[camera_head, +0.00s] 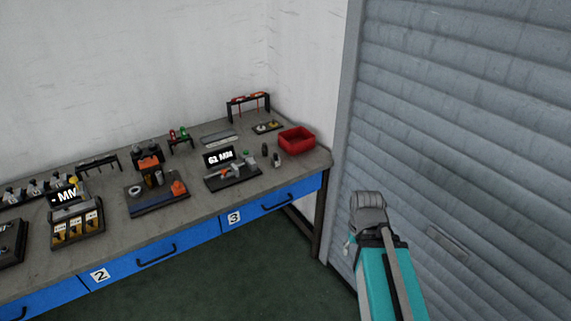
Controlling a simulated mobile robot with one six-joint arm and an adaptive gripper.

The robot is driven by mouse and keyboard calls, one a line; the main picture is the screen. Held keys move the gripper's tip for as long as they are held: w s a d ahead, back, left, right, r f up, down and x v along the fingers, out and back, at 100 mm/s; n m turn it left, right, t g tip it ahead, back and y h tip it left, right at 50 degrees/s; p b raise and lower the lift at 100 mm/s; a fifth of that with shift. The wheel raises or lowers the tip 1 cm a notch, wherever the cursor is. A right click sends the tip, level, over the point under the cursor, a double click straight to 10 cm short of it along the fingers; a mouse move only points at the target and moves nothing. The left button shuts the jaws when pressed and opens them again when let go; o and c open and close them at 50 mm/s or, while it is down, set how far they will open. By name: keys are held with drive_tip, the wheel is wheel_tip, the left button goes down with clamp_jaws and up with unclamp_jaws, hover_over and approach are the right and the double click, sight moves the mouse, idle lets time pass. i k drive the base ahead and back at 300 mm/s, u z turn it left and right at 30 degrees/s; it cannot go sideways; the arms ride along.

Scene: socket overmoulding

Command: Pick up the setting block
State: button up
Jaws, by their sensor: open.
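I cannot tell for sure which of the small items on the workbench (200,200) is the setting block. Beside the red bin stand two small dark pieces, one upright (265,149) and one just in front of it (277,159). To their left is a black measuring fixture (240,180) with a lit display (218,157) that ends in "MM". A small green-topped item (245,153) is by the fixture's right side. My teal and grey arm rises at the lower right, off the bench's right end. I cannot make out gripper fingers on it.
The red bin (298,141) sits at the bench's right end. A black rack (248,105) stands behind it, with a small tray (268,127) in front. More fixtures (156,196) fill the bench leftward. Blue drawers (270,203) face the dark green floor. A grey shutter (460,140) is at right.

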sight(276, 162)
drive_tip(key=u, duration=0.15)
drive_tip(key=i, duration=0.9)
drive_tip(key=z, duration=0.1)
